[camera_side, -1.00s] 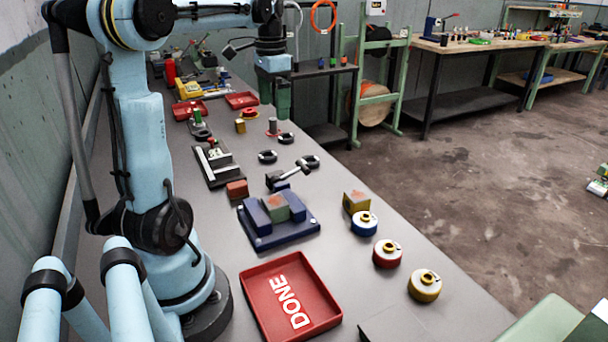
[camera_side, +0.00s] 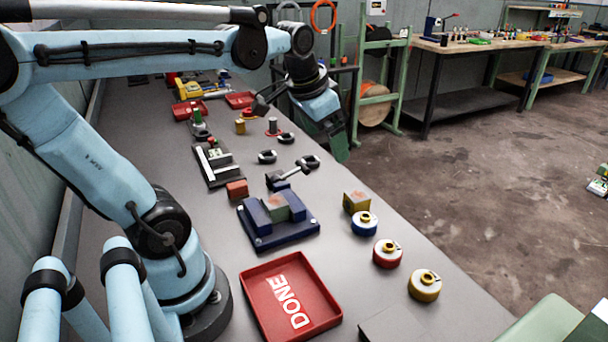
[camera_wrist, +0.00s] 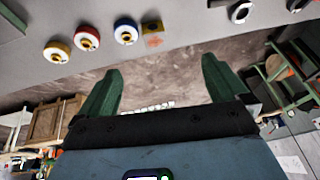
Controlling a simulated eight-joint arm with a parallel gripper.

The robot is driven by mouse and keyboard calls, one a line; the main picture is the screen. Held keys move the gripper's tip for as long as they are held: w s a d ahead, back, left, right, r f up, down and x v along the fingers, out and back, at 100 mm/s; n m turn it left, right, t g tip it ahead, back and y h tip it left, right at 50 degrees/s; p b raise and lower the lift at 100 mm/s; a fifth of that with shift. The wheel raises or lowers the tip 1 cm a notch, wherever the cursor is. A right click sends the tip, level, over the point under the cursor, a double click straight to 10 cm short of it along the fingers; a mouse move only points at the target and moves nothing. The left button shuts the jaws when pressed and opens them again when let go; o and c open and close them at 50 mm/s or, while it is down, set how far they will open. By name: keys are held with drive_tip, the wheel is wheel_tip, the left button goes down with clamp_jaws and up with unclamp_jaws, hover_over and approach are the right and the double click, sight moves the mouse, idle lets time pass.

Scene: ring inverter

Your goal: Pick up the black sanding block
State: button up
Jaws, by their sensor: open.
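I cannot pick out a black sanding block for certain. A dark flat shape (camera_side: 397,327) is cut off by the bottom edge of the side view, right of the red tray; I cannot tell what it is. My gripper (camera_side: 339,155) hangs tilted at the right edge of the bench, above the floor side, with green fingers. In the wrist view my gripper (camera_wrist: 162,72) has its fingers wide apart with nothing between them. A dark greenish shape (camera_wrist: 9,22) shows in the top left corner there.
A red DONE tray (camera_side: 254,303) is in front.

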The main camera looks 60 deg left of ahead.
drive_tip(key=s+d+f+t+h, duration=0.1)
drive_tip(key=s+d+f+t, duration=0.1)
drive_tip(key=d+f, duration=0.3)
drive_tip(key=d, duration=0.3)
drive_tip(key=shift+s+d+t, duration=0.2)
drive_tip(key=shift+t, duration=0.1)
drive_tip(key=shift+s+d+f, duration=0.1)
drive_tip(key=shift+d+f, duration=0.15)
drive_tip(key=shift+d, duration=0.05)
drive_tip(key=shift+c, duration=0.8)
drive_tip(key=shift+d, duration=0.1)
drive_tip(key=c, duration=0.5)
drive_tip(key=n+g, duration=0.7)
drive_tip(key=n, duration=1.1)
approach(276, 173)
wheel_tip(276, 173, down, 4)
drive_tip(key=shift+s+f, duration=0.1)
drive_tip(key=shift+f, duration=0.15)
drive_tip(key=shift+s+f, duration=0.1)
drive_tip(key=shift+f, duration=2.9)
